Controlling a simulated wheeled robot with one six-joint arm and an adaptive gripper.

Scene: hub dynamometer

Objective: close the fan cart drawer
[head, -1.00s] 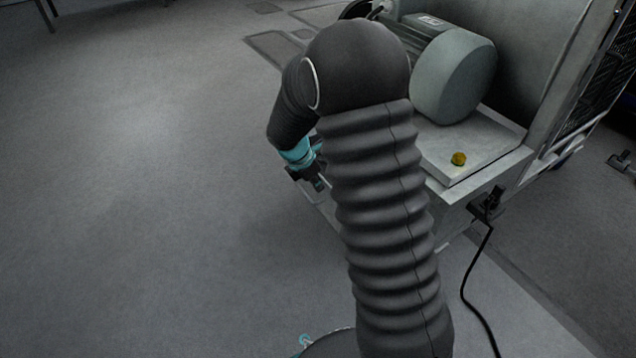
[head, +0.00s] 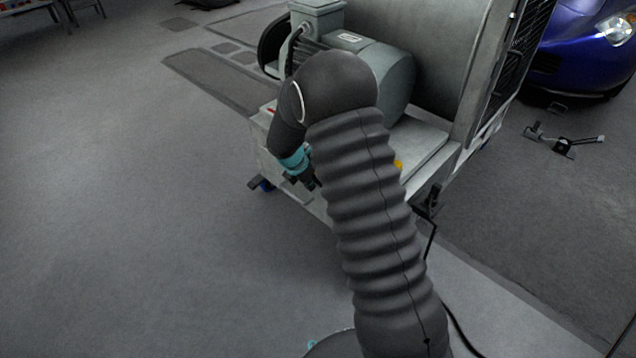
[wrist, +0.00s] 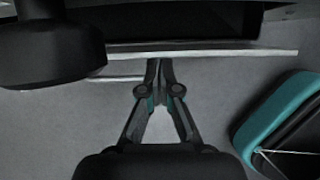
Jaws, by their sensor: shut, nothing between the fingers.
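The fan cart (head: 440,150) is a grey cart carrying a motor and a large housing, right of centre in the head view. In the wrist view, a pale strip (wrist: 230,50) that looks like the drawer's front edge crosses near the top, with a dark gap above it. A thin pale bar, seemingly its handle (wrist: 115,78), shows at the left. My gripper (wrist: 159,66) is shut and empty, its tips at or just short of the strip; contact cannot be told. In the head view my gripper (head: 309,183) is beside the cart's near side, and my arm hides much of that side.
A yellow knob (head: 398,164) shows on the cart's deck. A black cable (head: 430,243) hangs from the cart's corner to the floor. A blue car (head: 575,50) stands at the upper right. A dark rounded shape (wrist: 50,50) fills the wrist view's upper left. Floor at left is clear.

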